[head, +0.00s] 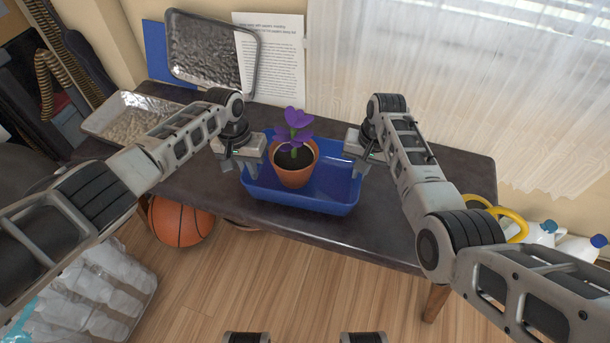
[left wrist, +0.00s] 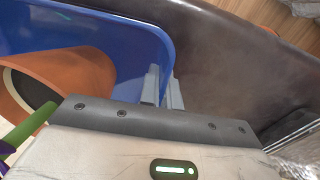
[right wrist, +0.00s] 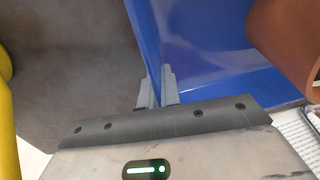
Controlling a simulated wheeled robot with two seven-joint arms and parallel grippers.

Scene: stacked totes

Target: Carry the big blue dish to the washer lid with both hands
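The big blue dish (head: 325,200) is a rectangular tray over the dark table, level. I cannot tell if its base touches the tabletop. A terracotta pot (head: 293,172) with a purple flower stands inside it. My left gripper (head: 232,163) is at the dish's left rim; in the left wrist view its fingers (left wrist: 162,88) are close together with the blue wall (left wrist: 120,45) between them. My right gripper (head: 366,160) is at the right rim; its fingers (right wrist: 157,88) pinch the wall (right wrist: 150,35) in the right wrist view. No washer lid can be made out.
A basketball (head: 180,222) and white bottles (head: 575,248) are on the floor.

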